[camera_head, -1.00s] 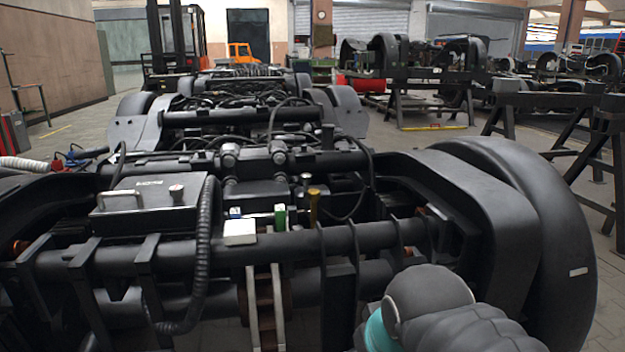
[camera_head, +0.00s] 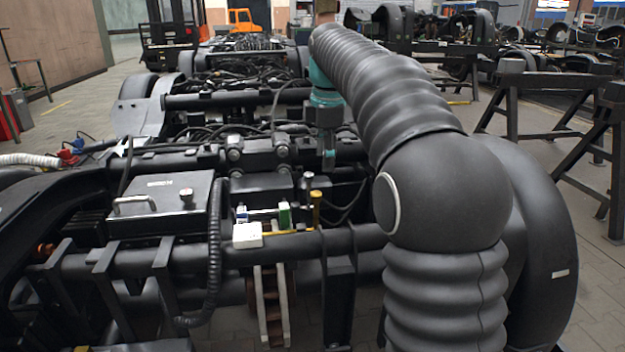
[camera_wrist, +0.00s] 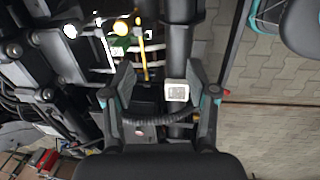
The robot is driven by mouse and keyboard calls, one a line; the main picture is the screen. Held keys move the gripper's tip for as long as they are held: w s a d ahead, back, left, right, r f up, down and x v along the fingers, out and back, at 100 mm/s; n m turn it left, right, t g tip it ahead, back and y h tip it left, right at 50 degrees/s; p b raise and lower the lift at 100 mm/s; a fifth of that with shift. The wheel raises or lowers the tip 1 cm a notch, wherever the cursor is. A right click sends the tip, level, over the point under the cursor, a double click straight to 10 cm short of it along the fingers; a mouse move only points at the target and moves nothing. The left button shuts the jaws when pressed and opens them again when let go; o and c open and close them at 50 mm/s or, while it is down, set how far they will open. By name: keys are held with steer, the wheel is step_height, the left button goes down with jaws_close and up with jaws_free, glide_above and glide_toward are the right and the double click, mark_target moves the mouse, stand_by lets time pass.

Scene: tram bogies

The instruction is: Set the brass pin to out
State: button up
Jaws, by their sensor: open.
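The brass pin (camera_head: 316,207) stands upright on the bogie, just right of a green block (camera_head: 285,215). How far the pin is pulled or pushed cannot be told.
A white box (camera_head: 247,235) and a thin yellow strip (camera_head: 282,232) lie left of the pin. A grey-topped post (camera_head: 308,183) stands close behind it. A grey case (camera_head: 160,195) with a handle and a black ribbed hose (camera_head: 215,245) are further left. Dark tubes run across.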

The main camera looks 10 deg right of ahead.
mark_target(316, 192)
steer(key=w+n+g+p, duration=0.2)
steer(key=w+n+p, duration=0.2)
steer(key=w+n, duration=0.45)
steer(key=shift+m, duration=0.75)
steer(key=f+b, duration=0.1)
steer(key=f, duration=0.4)
steer(key=f+b, duration=0.1)
steer(key=f, duration=0.3)
steer(key=w+f+b, duration=0.1)
steer(key=f, duration=0.4)
steer(key=shift+w+f, duration=0.1)
steer(key=shift+f, duration=0.2)
jaws_close()
